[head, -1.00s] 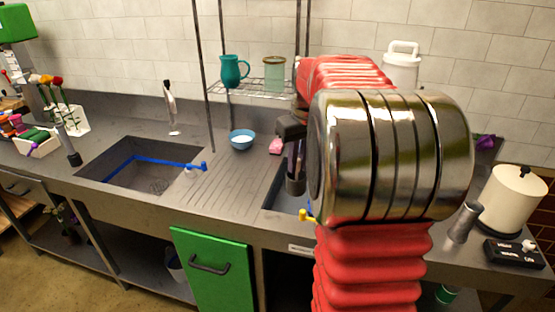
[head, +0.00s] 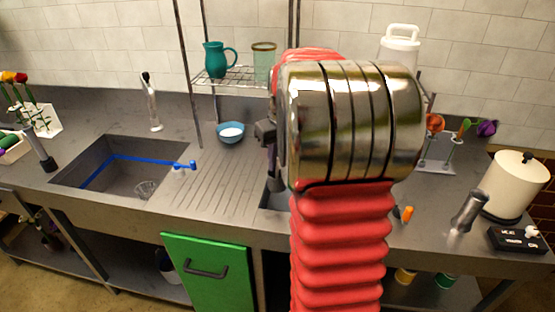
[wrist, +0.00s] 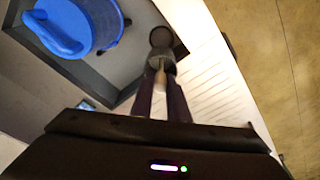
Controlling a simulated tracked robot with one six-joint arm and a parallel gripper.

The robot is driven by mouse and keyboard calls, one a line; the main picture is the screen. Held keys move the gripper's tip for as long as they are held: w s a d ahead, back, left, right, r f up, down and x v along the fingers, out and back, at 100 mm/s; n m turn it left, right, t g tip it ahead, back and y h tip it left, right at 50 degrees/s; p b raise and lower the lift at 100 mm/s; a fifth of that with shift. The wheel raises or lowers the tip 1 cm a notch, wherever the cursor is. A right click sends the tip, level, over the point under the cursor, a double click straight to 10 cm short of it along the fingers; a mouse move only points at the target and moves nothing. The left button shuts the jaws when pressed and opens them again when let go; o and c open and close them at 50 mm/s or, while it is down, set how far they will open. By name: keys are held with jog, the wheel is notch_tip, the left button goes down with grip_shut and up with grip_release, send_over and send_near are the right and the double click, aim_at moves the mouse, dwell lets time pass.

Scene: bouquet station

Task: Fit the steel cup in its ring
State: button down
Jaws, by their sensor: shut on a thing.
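My gripper (head: 272,160) is small in the head view, left of my arm's steel joint, pointing down above the right basin. It is shut on a small dark-grey cylinder (head: 276,182), which looks like the steel cup. The wrist view shows the fingers closed around its near end, with the cylinder's dark round end (wrist: 160,38) beyond the tips. It appears held clear of the counter, though its exact height cannot be told. A separate shiny steel cylinder (head: 467,212) stands on the counter at the right. I cannot make out the ring; my arm hides part of the counter.
A blue vessel (wrist: 68,24) is in the basin in the wrist view. The ribbed drainboard (head: 215,185) is clear, with a blue bowl (head: 230,132) behind it. Wire-shelf posts (head: 186,70) rise nearby. A cream canister (head: 515,187) and black control box (head: 517,239) stand right.

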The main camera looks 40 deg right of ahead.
jog(key=shift+f, duration=0.15)
notch_tip(320, 180, down, 13)
jog(key=shift+f, duration=0.15)
dwell(1.9)
dwell(0.4)
jog(key=shift+s, duration=0.1)
jog(key=shift+f, duration=1.25)
dwell(1.1)
jog(key=c, duration=1.6)
grip_release()
jog(key=shift+c, duration=0.2)
